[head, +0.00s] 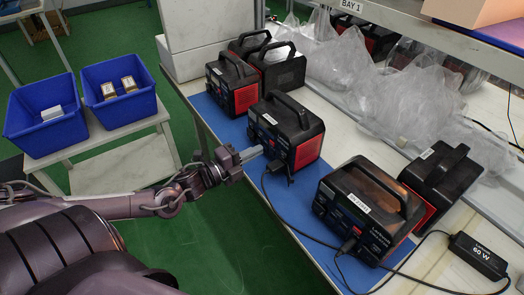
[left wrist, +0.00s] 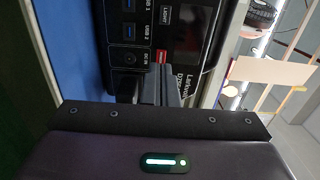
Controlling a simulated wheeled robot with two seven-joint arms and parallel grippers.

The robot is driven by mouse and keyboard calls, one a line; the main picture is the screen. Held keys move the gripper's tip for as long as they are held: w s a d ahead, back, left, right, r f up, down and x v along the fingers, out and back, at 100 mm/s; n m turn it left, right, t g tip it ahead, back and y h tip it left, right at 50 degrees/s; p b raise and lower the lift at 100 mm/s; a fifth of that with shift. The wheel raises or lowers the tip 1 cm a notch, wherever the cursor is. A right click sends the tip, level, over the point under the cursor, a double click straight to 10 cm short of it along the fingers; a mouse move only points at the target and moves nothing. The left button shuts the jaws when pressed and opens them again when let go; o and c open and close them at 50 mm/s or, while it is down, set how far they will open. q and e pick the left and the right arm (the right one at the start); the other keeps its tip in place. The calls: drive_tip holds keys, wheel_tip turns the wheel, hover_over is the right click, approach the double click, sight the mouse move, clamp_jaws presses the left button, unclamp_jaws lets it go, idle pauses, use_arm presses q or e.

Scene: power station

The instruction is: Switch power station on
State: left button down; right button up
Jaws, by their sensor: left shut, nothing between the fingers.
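Several black-and-red power stations with top handles stand on the bench. The middle power station (head: 287,130) stands on the blue mat, its front panel facing my arm. My left gripper (head: 255,153) is shut and empty, with its fingertips close to that panel; I cannot tell whether they touch it. In the left wrist view the dark panel (left wrist: 187,35) shows USB 1, USB 2, LIGHT and DC IN markings. A small red part (left wrist: 155,68) shows just ahead of the fingers (left wrist: 160,92), which partly hide the lower panel. My right gripper is out of view.
A black cable (head: 275,168) hangs by the middle station's front. The right power station (head: 365,208) has a cable, and a 60 W adapter (head: 478,255) lies at right. Plastic wrap (head: 350,70) lies behind. Blue bins (head: 45,140) stand on a side table.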

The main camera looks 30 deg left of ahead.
sight(271, 143)
use_arm(q)
drive_tip(key=shift+x, duration=1.5)
